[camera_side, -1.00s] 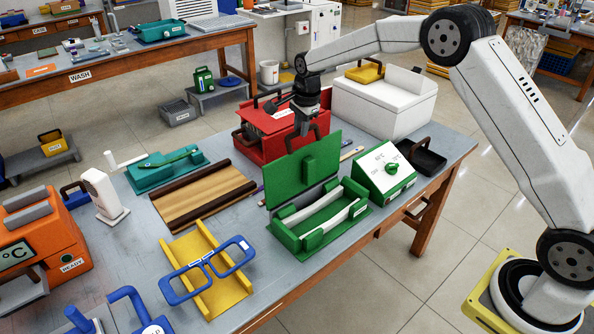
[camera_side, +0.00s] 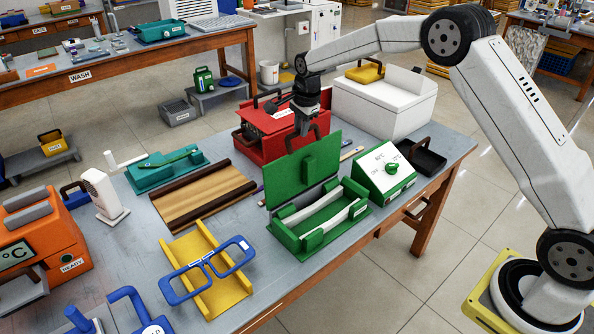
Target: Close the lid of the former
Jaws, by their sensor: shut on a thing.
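The former is a green open box with pale strips inside (camera_side: 320,218), standing on the table's front right. Its green lid (camera_side: 292,186) stands raised upright at the back, with a small green block on its inner face. My gripper (camera_side: 306,132) is at the lid's top edge, on the far side. It is shut on the lid, though the point of contact is small and partly hidden behind the panel. A blue eyeglass frame (camera_side: 208,267) lies across a yellow cradle (camera_side: 219,297) to the left of the former.
A red box (camera_side: 262,138) stands just behind the gripper, and a white box (camera_side: 384,106) behind right. A green control box with a white sloping face (camera_side: 378,168) sits close to the former's right.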

